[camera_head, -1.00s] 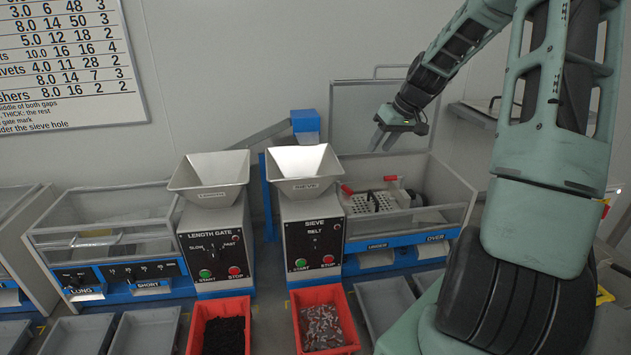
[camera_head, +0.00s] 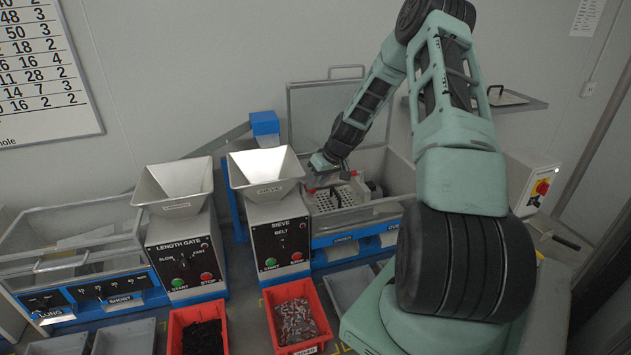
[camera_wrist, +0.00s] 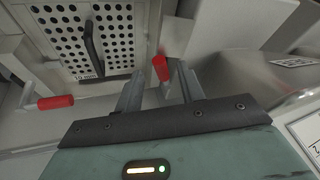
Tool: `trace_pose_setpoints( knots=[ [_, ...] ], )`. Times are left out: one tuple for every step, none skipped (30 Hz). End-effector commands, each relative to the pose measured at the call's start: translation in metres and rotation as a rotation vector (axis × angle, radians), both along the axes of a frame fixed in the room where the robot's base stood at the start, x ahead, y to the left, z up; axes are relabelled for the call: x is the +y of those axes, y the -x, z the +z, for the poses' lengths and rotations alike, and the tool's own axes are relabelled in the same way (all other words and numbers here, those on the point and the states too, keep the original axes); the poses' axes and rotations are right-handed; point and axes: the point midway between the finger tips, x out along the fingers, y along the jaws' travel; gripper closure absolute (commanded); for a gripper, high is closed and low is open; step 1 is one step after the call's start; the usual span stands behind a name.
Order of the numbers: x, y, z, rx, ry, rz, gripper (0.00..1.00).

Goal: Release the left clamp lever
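The perforated sieve plate (camera_head: 327,200) with a black handle sits in the bin behind the sieve machine. It also shows at the upper left of the wrist view (camera_wrist: 72,42). The red left clamp lever (camera_head: 311,190) is at the plate's left edge. In the wrist view a red lever grip (camera_wrist: 160,68), seemingly this one, appears in the gap between my fingertips. I cannot tell whether they touch it. Another red lever (camera_wrist: 55,102) lies at the wrist view's left. My gripper (camera_wrist: 158,82) is open, its two fingers apart, pointing down over the bin.
The sieve hopper (camera_head: 264,172) stands just left of my gripper. The bin's clear front wall (camera_head: 358,217) and the raised lid panel (camera_head: 328,108) bound the space. Red trays (camera_head: 300,318) stand in front. A control box with a red knob (camera_head: 540,188) is at the right.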

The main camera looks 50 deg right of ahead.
Motion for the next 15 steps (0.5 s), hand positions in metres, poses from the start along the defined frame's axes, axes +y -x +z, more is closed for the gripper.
trace_pose_setpoints(
  knots=[
    [0.001,-0.003,-0.004,0.001,-0.002,0.000,0.61],
    [0.001,-0.004,-0.007,0.001,-0.002,0.000,0.61],
    [0.002,-0.005,-0.010,0.001,-0.001,0.001,0.61],
    [0.002,-0.006,-0.013,0.001,-0.001,0.001,0.61],
    [0.002,-0.007,-0.014,0.000,0.000,0.000,0.61],
    [0.002,-0.008,-0.016,0.000,0.001,0.001,0.61],
    [0.002,-0.008,-0.018,0.000,0.001,0.001,0.61],
    [0.002,-0.009,-0.019,0.000,0.001,0.001,0.61],
    [0.002,-0.009,-0.020,0.000,0.001,0.001,0.61],
    [0.002,-0.009,-0.020,0.000,0.001,0.000,0.61],
    [0.002,-0.009,-0.020,0.000,0.001,0.000,0.61],
    [0.002,-0.009,-0.021,0.000,0.001,0.000,0.61],
    [0.002,-0.009,-0.021,0.000,0.001,0.000,0.61],
    [0.002,-0.009,-0.021,0.000,0.001,0.001,0.61],
    [0.002,-0.009,-0.021,0.000,0.001,0.000,0.61]
  ],
)
